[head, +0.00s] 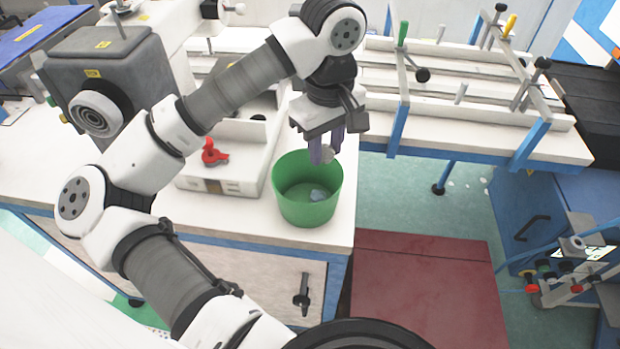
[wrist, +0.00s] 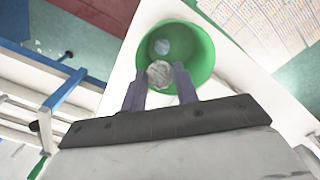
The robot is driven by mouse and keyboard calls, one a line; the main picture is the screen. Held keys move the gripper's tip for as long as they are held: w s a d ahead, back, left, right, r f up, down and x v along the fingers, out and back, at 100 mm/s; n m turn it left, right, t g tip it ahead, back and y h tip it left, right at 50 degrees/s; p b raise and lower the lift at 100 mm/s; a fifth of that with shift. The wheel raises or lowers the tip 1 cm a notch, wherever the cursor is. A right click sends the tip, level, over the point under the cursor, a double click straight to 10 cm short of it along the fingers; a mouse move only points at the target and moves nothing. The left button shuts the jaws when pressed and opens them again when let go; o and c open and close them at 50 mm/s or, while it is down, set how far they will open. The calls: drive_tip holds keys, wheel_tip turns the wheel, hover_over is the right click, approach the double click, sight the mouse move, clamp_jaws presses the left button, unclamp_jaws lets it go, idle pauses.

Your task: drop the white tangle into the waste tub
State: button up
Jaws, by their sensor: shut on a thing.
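My gripper (head: 325,154) is above the green waste tub (head: 292,214), near its back right rim, with its fingers pointing down. It is shut on the white tangle (head: 327,155), a small pale ball between the purple fingertips. In the wrist view the white tangle (wrist: 160,73) shows at the ends of the fingers (wrist: 157,82), against the inside of the green tub (wrist: 205,48). A pale bluish lump (head: 318,194) lies on the tub's floor; it also shows in the wrist view (wrist: 161,46).
The tub stands near the right end of a white worktop (head: 338,226). A machine base with a red knob (head: 212,153) stands left of it.

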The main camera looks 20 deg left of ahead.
drive_tip(key=shift+a+r, duration=0.35)
drive_tip(key=shift+a, duration=0.1)
drive_tip(key=shift+a+r, duration=0.1)
drive_tip(key=shift+a, duration=0.2)
drive_tip(key=f, duration=0.2)
drive_tip(key=f+b, duration=0.2)
drive_tip(key=f, duration=0.1)
drive_tip(key=shift+w+a+f, duration=0.15)
drive_tip(key=shift+w+f, duration=0.1)
drive_tip(key=shift+f, duration=0.05)
drive_tip(key=shift+s+f, duration=0.15)
drive_tip(key=shift+f, duration=0.1)
drive_tip(key=o, duration=1)
drive_tip(key=shift+r, duration=0.1)
